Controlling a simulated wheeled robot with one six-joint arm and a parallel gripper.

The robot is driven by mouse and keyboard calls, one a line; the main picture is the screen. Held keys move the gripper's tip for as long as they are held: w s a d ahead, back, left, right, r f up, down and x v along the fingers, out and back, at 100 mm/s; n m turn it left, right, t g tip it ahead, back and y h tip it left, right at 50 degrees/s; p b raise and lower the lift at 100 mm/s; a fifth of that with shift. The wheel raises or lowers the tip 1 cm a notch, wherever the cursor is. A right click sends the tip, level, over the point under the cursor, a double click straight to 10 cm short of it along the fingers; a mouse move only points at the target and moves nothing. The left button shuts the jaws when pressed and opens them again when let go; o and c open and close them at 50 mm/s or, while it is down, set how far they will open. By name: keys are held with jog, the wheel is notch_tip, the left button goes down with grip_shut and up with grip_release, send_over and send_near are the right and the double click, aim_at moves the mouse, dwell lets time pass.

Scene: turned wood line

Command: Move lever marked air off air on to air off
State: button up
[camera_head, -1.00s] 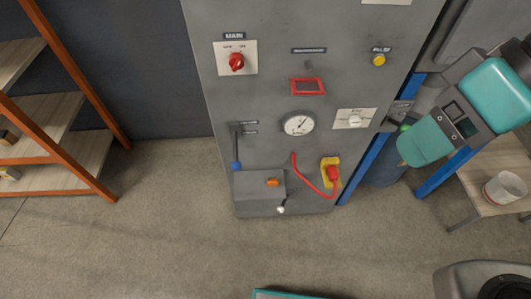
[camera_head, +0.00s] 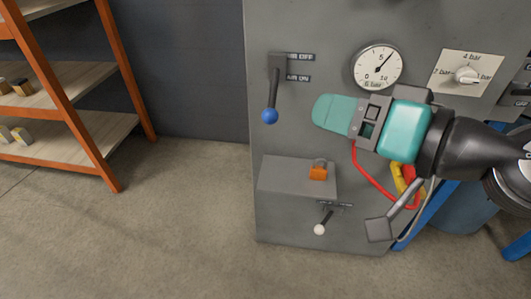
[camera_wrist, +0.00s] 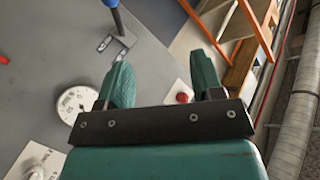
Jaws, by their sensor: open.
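The air lever (camera_head: 273,85) is on the left of the grey cabinet's front. Its dark arm hangs down to a blue ball knob, with the AIR OFF label beside its upper end and AIR ON lower down. In the wrist view its blue grip (camera_wrist: 112,8) is at the top edge, partly cut off. My gripper (camera_head: 325,112) is to the right of the knob in the head view, apart from it and below the gauge. In the wrist view its two green fingers (camera_wrist: 163,78) are spread with nothing between them.
A round gauge (camera_head: 377,67) and a white-plated selector (camera_head: 466,75) are to the right of the lever. Below are a grey box (camera_head: 285,177) with an orange padlock, a white-knobbed small lever (camera_head: 320,228) and a red hose (camera_head: 372,180). Orange-framed shelves (camera_head: 70,80) stand left; the floor between is clear.

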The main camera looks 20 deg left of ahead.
notch_tip(320, 180, down, 11)
jog(key=w+m+t+b, duration=0.3)
jog(key=t+b, duration=0.1)
jog(key=b, duration=0.5)
jog(key=p, duration=1.2)
send_near(265, 112)
jog(key=shift+y, duration=0.3)
jog(key=x, duration=0.3)
jog(key=f+x, duration=0.1)
jog(key=x, duration=0.2)
jog(key=w+x, duration=0.1)
jog(key=x, duration=0.3)
jog(key=shift+d+f, duration=0.2)
jog(key=shift+f, duration=0.05)
jog(key=shift+w+a+f, duration=0.1)
jog(key=shift+w+a, duration=0.3)
jog(key=shift+a, duration=0.1)
grip_shut()
